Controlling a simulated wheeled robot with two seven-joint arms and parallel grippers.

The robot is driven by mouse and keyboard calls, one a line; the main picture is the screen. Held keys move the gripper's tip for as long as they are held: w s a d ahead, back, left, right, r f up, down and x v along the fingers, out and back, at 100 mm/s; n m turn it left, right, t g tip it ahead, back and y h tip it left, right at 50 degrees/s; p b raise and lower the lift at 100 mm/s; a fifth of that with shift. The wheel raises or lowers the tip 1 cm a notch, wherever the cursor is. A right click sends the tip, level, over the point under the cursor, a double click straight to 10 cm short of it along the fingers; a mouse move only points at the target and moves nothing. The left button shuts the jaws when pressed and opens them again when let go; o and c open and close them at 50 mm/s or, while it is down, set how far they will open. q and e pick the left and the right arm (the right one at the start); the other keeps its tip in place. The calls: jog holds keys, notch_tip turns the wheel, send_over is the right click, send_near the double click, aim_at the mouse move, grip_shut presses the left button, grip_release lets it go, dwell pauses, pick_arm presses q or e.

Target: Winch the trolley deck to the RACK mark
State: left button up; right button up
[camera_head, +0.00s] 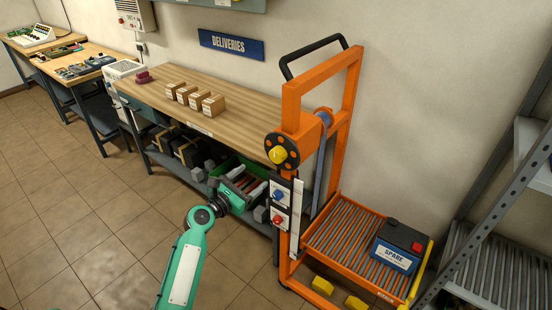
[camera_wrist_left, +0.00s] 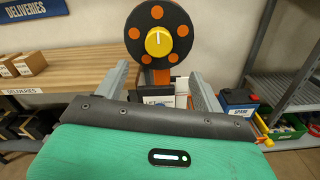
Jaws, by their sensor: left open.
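The orange trolley (camera_head: 291,115) stands right of the bench. Its roller deck (camera_head: 340,236) is low on the frame and carries a dark SPARE battery (camera_head: 398,246). On the mast is a black winch wheel with orange dots and a yellow knob (camera_head: 278,155); the knob also shows in the left wrist view (camera_wrist_left: 159,42). A blue strap (camera_head: 321,165) runs down the mast. A pale upright strip (camera_head: 297,220) stands beside the deck; I cannot read a RACK mark on it. My left gripper (camera_head: 258,197) is open and empty, below and left of the wheel, apart from it.
A control panel with a blue and a red knob (camera_head: 279,208) is close to my left gripper. The wooden bench (camera_head: 235,92) holds several boxes. Grey shelving (camera_head: 500,262) stands at the right. The tiled floor (camera_head: 90,215) at the left is clear.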

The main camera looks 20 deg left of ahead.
aim_at(275, 158)
pick_arm(q)
jog(key=p+x, duration=0.1)
jog(key=x, duration=1.2)
jog(key=shift+w, duration=0.4)
jog(key=c, duration=1)
